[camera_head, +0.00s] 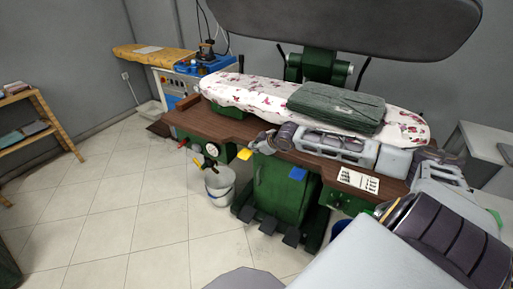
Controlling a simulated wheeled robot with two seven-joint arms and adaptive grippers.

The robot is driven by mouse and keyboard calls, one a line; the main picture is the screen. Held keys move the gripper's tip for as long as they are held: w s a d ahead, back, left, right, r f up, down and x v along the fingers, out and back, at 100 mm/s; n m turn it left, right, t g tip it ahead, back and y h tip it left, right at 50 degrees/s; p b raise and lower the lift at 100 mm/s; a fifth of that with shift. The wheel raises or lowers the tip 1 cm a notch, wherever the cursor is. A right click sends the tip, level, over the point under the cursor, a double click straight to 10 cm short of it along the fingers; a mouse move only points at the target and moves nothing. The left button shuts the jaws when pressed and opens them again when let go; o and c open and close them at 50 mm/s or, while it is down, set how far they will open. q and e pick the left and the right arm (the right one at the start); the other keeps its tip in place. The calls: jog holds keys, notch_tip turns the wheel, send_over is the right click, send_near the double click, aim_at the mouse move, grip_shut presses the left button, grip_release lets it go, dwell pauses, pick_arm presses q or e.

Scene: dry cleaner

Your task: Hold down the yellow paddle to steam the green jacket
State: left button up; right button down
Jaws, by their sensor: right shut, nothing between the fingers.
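The green jacket (337,107) lies folded on the floral-covered pressing board (245,92) of the press. The yellow paddle (245,154) sticks out below the front edge of the brown table. My right arm reaches in from the right along the table front. My right gripper (261,145) is shut and empty, just right of the yellow paddle and slightly higher in the picture. A small gap seems to show between them; contact cannot be made out. My left gripper is not in view.
A blue paddle (298,174) sits right of the yellow one, above the green press base (277,190). The dark upper press plate (350,25) is raised. A paper sheet (357,180) lies on the table.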

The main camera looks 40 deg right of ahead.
jog(key=shift+s+a+r, duration=0.1)
jog(key=shift+s+r, duration=0.3)
dwell(0.3)
